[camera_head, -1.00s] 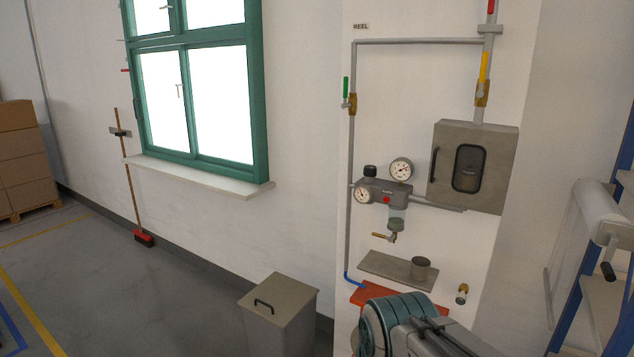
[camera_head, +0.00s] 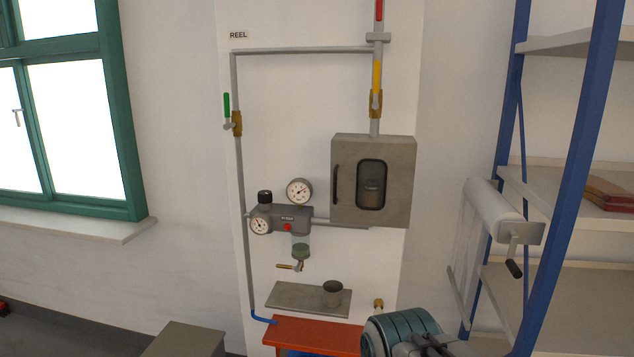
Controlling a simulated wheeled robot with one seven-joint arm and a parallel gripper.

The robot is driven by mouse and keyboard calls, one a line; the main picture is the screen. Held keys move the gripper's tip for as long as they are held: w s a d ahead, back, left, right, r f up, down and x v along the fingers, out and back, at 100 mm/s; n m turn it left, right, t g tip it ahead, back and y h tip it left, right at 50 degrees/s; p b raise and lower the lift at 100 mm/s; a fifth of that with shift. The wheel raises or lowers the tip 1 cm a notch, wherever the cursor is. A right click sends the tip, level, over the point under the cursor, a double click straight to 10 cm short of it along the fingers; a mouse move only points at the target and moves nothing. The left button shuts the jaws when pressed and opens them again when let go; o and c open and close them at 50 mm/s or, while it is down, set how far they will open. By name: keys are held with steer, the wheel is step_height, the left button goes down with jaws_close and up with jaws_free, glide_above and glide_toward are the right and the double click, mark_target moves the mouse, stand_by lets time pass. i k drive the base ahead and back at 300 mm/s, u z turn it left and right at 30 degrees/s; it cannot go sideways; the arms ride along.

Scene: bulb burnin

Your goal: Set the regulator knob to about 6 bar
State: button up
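The regulator (camera_head: 290,213) is a grey block on the white wall panel, in the middle of the head view. A black knob (camera_head: 265,197) stands on top of its left end. One round white gauge (camera_head: 260,226) sits on the front below the knob, and a second gauge (camera_head: 299,190) rises above the block. The gauge readings are too small to tell. A red button (camera_head: 288,227) is on the front, and a bowl with a brass drain tap (camera_head: 290,267) hangs below.
A grey cabinet (camera_head: 397,180) with a dark window is right of the regulator. Pipes carry green (camera_head: 227,105) and yellow (camera_head: 376,76) valve handles. Below are a shelf (camera_head: 290,298) with a cup (camera_head: 332,292) and a red bench top (camera_head: 312,335). A blue rack (camera_head: 568,170) stands at right.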

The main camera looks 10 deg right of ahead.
mark_target(264, 197)
steer(key=i, duration=1.3)
steer(key=u, duration=1)
